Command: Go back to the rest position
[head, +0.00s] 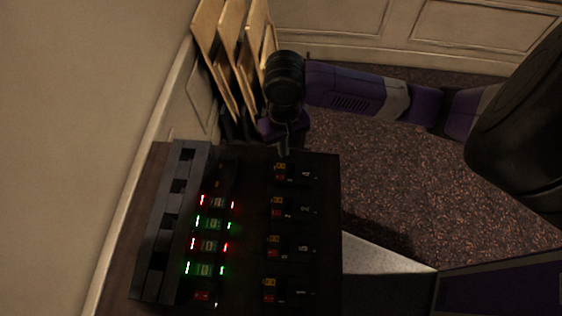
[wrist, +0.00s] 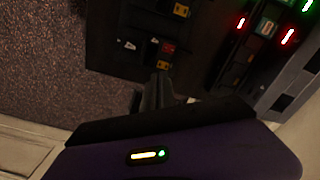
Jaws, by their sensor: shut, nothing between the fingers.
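My gripper (head: 284,150) hangs at the far edge of the dark mixing desk (head: 328,225) in the head view, close to the desk's farthest channel with its small yellow and red buttons (head: 281,172). It is shut and empty. In the wrist view the shut fingers of my gripper (wrist: 160,80) appear over the edge of the desk (wrist: 110,55), just below a red and yellow button pair (wrist: 165,55). I cannot tell whether the fingertips touch the desk. The desk carries several channels with lit red and green indicators (head: 210,222).
Several wooden panels (head: 229,50) lean against the wall behind my gripper. A raised dark block strip (head: 170,220) runs along the desk's left side, next to the pale wall (head: 80,120). Open speckled carpet (head: 430,190) lies right of the desk.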

